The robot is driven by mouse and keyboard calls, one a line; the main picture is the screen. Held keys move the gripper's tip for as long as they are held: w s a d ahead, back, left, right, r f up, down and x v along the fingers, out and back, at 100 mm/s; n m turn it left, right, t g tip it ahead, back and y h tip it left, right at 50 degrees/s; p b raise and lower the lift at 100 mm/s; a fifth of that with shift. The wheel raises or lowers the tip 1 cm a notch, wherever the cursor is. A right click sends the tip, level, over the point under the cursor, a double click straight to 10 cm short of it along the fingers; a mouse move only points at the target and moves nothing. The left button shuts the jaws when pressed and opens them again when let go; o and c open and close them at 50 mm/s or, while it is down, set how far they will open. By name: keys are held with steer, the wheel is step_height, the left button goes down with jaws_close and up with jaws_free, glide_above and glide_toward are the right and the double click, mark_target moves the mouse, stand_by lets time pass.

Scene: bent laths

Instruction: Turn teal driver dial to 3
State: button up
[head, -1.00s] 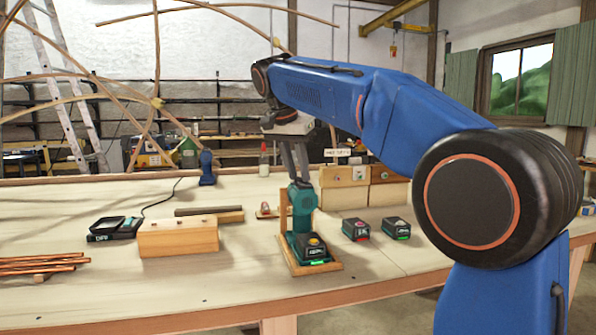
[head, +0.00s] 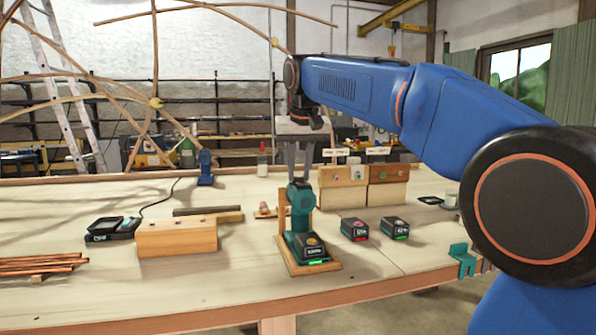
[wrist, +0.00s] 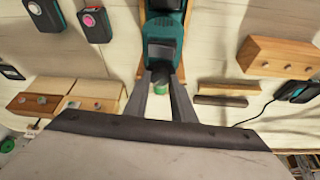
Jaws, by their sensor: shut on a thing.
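The teal driver (head: 301,222) stands upright on its battery in a wooden stand (head: 283,257) near the table's front. In the wrist view the driver's teal body (wrist: 163,27) shows at top centre. My gripper (head: 299,180) reaches down from above, its fingers at the driver's top end. In the wrist view my gripper (wrist: 161,78) is shut on the driver's dial at the end of the driver, between the two fingertips. The dial is mostly hidden by the fingers, and its number cannot be read.
Two battery packs (head: 355,229) (head: 394,228) lie right of the stand. A wooden block (head: 176,238) and a charger (head: 112,229) are to the left. Small drawer boxes (head: 342,184) stand behind at right. A blue tool (head: 205,168) stands at the back.

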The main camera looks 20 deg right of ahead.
steer(key=n, duration=0.1)
steer(key=n+y, duration=0.1)
steer(key=n, duration=0.1)
steer(key=shift+d+n, duration=0.2)
steer(key=shift+n, duration=0.1)
steer(key=shift+d+n+g+y, duration=0.1)
steer(key=shift+n+g+y, duration=0.5)
steer(key=shift+n, duration=1.2)
steer(key=shift+y, duration=0.3)
steer(key=o, duration=1.1)
steer(key=shift+c, duration=0.2)
steer(key=shift+r, duration=0.1)
steer(key=v, duration=1.7)
steer(key=shift+s, duration=0.25)
steer(key=shift+d, duration=0.1)
